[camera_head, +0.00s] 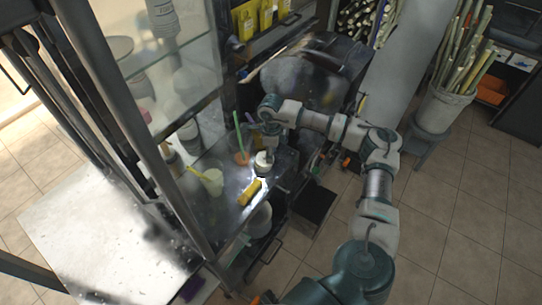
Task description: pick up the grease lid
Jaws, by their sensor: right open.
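My right arm comes in from the bottom right and bends over to the metal counter of the press. My right gripper (268,143) points down, open, just above a small white round piece (264,162) that looks like the grease lid. The picture is too small to tell whether the fingertips touch it or what lies under it. A yellow object (250,191) lies on the counter just in front of it. My left gripper is not in view.
A pale cup with a yellow straw (212,182) and an orange cup with a green straw (241,157) stand left of the gripper. A glass-sided cabinet (180,85) borders the left.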

